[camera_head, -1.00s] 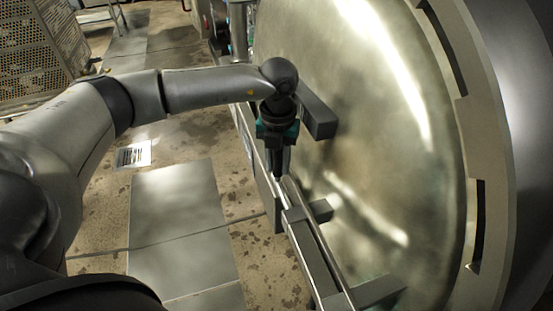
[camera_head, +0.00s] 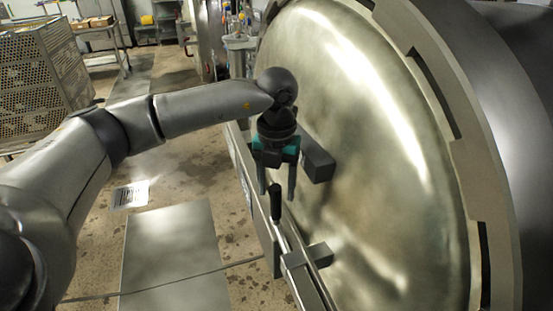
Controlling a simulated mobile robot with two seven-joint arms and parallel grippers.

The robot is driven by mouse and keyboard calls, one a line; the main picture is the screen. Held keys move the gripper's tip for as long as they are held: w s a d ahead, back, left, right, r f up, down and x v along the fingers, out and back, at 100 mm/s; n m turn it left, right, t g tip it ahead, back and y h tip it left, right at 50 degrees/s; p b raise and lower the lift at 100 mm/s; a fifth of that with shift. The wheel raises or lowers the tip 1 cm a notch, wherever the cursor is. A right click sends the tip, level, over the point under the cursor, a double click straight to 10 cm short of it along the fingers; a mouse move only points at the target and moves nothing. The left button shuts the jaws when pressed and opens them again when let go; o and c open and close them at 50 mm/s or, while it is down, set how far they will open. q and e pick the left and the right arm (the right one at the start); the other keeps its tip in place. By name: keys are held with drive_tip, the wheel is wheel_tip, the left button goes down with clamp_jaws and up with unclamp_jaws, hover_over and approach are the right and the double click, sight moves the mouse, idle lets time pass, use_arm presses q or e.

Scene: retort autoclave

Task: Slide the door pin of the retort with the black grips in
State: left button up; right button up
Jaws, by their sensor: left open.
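The retort's large round metal door (camera_head: 345,130) fills the right half of the view. A long rail-like bar assembly (camera_head: 296,262) runs along its left edge on dark brackets. A black upright grip (camera_head: 276,202) stands on this assembly. My left gripper (camera_head: 277,190) points down over the grip, open, with one finger to each side of it in the picture. I cannot tell whether the fingers touch it. How far the pin itself is in is not clear. My right gripper is not in view.
A dark bracket block (camera_head: 317,160) juts from the door close to the right of my left gripper. The notched locking ring (camera_head: 440,75) surrounds the door. A perforated basket (camera_head: 40,75) stands at the far left. The floor left of the door is open.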

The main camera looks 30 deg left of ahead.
use_arm(q)
wheel_tip(320, 180, up, 9)
drive_tip(key=shift+b, duration=0.3)
drive_tip(key=shift+s+f, duration=0.1)
idle(0.4)
